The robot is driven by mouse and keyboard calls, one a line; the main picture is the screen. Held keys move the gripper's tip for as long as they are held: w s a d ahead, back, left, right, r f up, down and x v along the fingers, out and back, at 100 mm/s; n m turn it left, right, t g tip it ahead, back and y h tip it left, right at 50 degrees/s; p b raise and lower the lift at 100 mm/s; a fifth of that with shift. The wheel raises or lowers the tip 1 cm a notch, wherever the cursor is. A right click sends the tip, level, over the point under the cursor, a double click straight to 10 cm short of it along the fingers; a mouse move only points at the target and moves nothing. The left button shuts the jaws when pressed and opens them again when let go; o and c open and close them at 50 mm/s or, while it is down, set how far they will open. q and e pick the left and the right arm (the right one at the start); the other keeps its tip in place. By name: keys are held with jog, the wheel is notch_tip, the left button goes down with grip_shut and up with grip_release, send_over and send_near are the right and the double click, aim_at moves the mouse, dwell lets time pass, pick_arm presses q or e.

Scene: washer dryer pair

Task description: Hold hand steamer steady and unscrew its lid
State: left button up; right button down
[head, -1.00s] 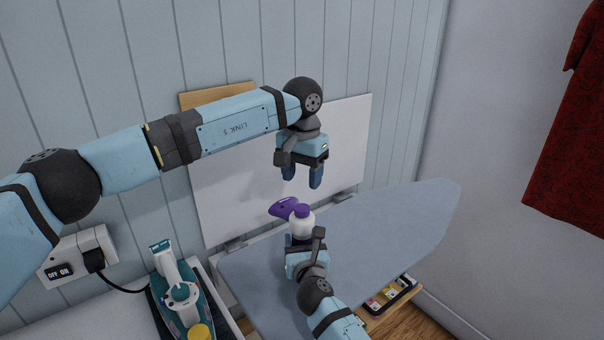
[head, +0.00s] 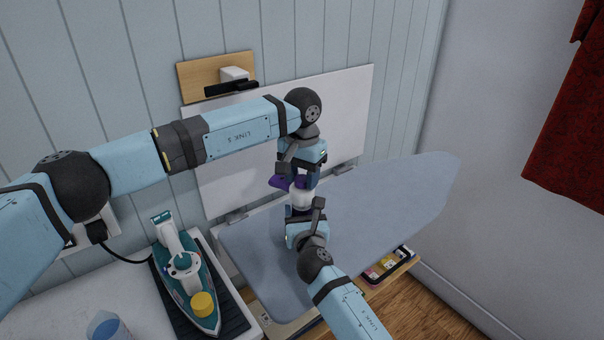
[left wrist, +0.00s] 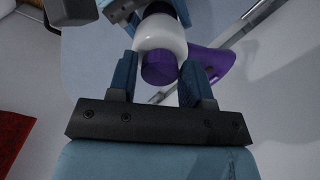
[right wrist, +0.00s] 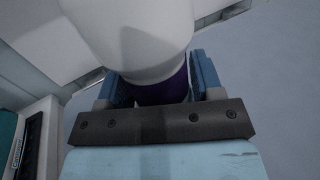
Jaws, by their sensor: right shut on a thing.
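The hand steamer (head: 302,198) has a white body and a purple nozzle (head: 279,182). It is upright above the ironing board, and its white body fills the upper part of the right wrist view (right wrist: 135,35). My right gripper (head: 300,214) is shut on its purple lower part (right wrist: 163,93). My left gripper (head: 304,182) points down from above and is open. In the left wrist view its fingers stand on either side of the round purple lid (left wrist: 158,68), with slight gaps showing. The lid is mostly hidden by the fingers in the head view.
The ironing board (head: 400,195) lies below, mostly clear. A teal iron (head: 185,275) with a yellow cap rests on a dark mat at left, beside a blue cup (head: 107,328). A wall shelf (head: 203,78) is behind my left arm. A red garment (head: 575,120) hangs at right.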

pick_arm(q)
jog(key=c, duration=0.6)
jog(key=n, duration=0.8)
jog(key=shift+n, duration=0.3)
jog(key=n, duration=1.2)
jog(key=shift+n, duration=0.4)
pick_arm(e)
jog(key=shift+f, duration=0.1)
pick_arm(q)
jog(key=n, duration=0.4)
jog(key=shift+r, duration=0.1)
jog(key=n, duration=1)
jog(key=shift+n, duration=0.4)
jog(key=n, duration=1.2)
jog(key=shift+n, duration=0.4)
jog(key=n, duration=0.5)
jog(key=shift+r, duration=0.1)
